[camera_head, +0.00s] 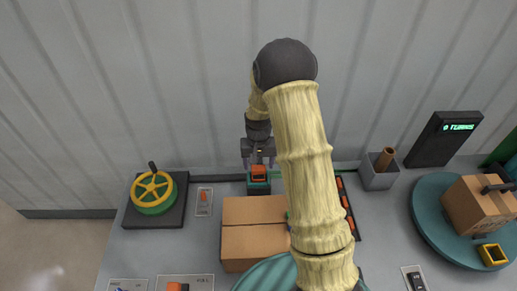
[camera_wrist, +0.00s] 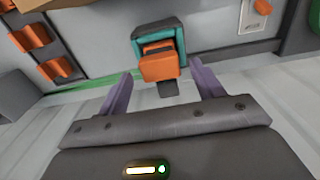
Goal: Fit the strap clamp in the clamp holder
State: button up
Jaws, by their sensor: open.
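The orange strap clamp (camera_head: 259,172) sits at the teal-and-dark clamp holder (camera_head: 259,188) by the back wall. In the wrist view the orange clamp (camera_wrist: 159,66) lies within and in front of the teal frame of the holder (camera_wrist: 150,34), with a short dark tab on the near side. I cannot tell how deep it is seated. My gripper (camera_head: 258,161) is just above the clamp in the head view. In the wrist view my gripper (camera_wrist: 161,72) is open, its two purple fingers apart on either side of the clamp, with visible gaps.
A cardboard box (camera_head: 252,232) stands in front of the holder. A dark rack with orange pieces (camera_head: 346,206) is to its right. A yellow handwheel (camera_head: 153,190) is left; a grey bin (camera_head: 378,173) and a turntable with a box (camera_head: 440,230) are right.

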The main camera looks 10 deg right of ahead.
aim_at(259, 167)
notch_tip(259, 167, up, 9)
jog(key=b, duration=0.2)
jog(key=shift+r+b, duration=0.15)
jog(key=shift+b, duration=0.15)
jog(key=s+r+n+t, duration=0.2)
jog(key=s+r, duration=0.1)
jog(key=s, duration=1.6)
jog(key=shift+s+t, duration=0.15)
jog(key=shift+t, duration=0.15)
dwell(0.3)
